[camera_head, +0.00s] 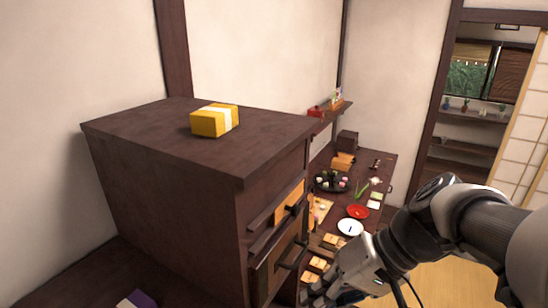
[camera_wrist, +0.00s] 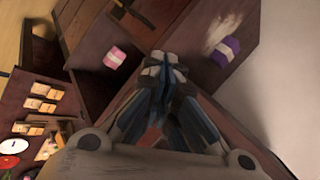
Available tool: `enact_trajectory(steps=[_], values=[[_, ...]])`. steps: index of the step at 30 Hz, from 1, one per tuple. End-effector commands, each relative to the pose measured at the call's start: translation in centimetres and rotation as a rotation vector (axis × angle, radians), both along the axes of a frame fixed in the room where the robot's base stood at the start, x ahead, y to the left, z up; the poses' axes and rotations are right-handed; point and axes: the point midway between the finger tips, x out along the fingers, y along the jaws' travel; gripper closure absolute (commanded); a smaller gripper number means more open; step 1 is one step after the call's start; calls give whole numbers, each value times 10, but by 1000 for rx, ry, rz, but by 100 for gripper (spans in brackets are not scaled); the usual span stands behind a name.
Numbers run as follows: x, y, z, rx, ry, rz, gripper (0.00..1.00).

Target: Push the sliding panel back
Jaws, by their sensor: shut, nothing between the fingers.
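The dark wooden cabinet (camera_head: 200,190) stands at the left in the head view. Its front shows a lighter panel (camera_head: 289,202) with dark handles, and dark boards jut out beside it. I cannot tell which of these is the sliding panel. My gripper (camera_head: 318,292) is low in front of the cabinet, partly cut off by the lower edge. In the wrist view my gripper (camera_wrist: 157,66) has its fingers together, with nothing between them. They point at dark wooden boards; whether they touch one is unclear.
A yellow bundle (camera_head: 215,120) lies on the cabinet. The wrist view shows a pink bundle (camera_wrist: 116,57) and a purple bundle (camera_wrist: 225,50) on dark wood. A low table holds a red plate (camera_head: 358,211), a white plate (camera_head: 349,228) and several small boxes. Shoji screens (camera_head: 530,115) stand far right.

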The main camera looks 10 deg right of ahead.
Motion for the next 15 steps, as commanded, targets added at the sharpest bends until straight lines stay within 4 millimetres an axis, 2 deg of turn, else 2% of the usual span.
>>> enact_trajectory(steps=[1, 5, 9, 12, 15], values=[[16, -7, 13, 77, -9, -16, 100], [59, -27, 41, 277, -100, -43, 100], [102, -66, 68, 455, -254, -92, 100], [124, -96, 83, 542, -370, -133, 100], [138, -123, 92, 595, -467, -167, 100]])
